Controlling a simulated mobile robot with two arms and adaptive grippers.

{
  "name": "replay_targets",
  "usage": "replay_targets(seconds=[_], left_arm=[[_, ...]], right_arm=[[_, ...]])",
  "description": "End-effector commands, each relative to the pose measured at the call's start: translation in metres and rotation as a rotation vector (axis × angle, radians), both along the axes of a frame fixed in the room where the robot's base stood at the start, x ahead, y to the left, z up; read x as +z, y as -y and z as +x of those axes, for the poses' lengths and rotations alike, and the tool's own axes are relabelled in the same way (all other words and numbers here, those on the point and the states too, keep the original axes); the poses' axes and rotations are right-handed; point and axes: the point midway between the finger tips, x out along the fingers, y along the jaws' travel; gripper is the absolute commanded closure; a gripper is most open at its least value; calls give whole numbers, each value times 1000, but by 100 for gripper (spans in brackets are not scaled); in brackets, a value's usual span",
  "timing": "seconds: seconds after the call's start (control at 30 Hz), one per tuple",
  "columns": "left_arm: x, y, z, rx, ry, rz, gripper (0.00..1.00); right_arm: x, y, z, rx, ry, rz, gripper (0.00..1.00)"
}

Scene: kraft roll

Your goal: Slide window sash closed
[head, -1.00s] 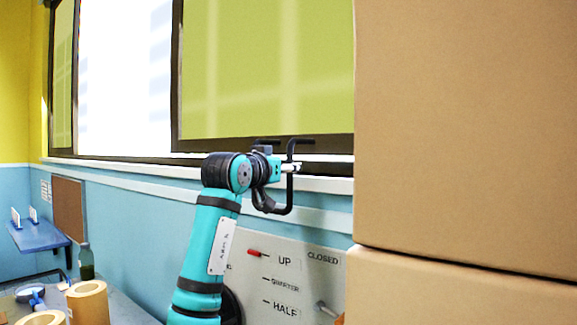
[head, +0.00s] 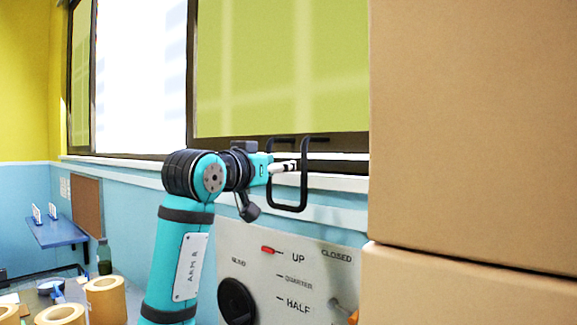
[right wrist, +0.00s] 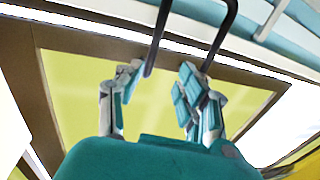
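The window sash (head: 280,75) has a yellow-green pane in a dark frame. It fills the right part of the window in the head view, with a bright white section (head: 140,80) to its left. A black looped handle (head: 289,208) hangs at its lower rail. My right gripper (head: 290,167) is at the handle's upright bars. In the right wrist view, the fingers of my right gripper (right wrist: 160,85) are spread. One dark handle bar (right wrist: 160,35) reaches down between them, near the left fingertip; whether they touch is unclear. My left gripper is out of view.
Large cardboard boxes (head: 470,130) stand close on the right and hide the window's right end. Below the sill is a panel (head: 300,270) with a red marker, labels and a knob. Paper rolls (head: 104,298) stand at lower left. A blue shelf (head: 58,232) is on the left wall.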

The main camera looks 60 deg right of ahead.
Motion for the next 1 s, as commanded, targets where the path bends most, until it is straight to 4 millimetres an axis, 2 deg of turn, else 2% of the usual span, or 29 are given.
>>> replay_targets(seconds=[0.2, 0.47, 0.57, 0.67, 0.77, 0.8, 0.9, 1.0], left_arm=[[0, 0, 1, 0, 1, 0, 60], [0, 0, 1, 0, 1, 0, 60], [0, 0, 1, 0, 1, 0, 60], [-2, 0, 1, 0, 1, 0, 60], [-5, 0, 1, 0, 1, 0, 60], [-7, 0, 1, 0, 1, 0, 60], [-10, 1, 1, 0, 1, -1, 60], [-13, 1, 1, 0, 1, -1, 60]], right_arm=[[0, -15, -1, 1, 0, 1, 62], [0, -16, -1, 0, 0, 0, 62], [4, -16, 5, 23, 10, -19, 62], [23, -19, 29, 117, 62, -101, 62], [59, -33, 70, 294, 187, -243, 62], [76, -43, 87, 380, 265, -305, 62], [119, -76, 116, 594, 508, -446, 62], [155, -108, 121, 778, 804, -551, 62]])
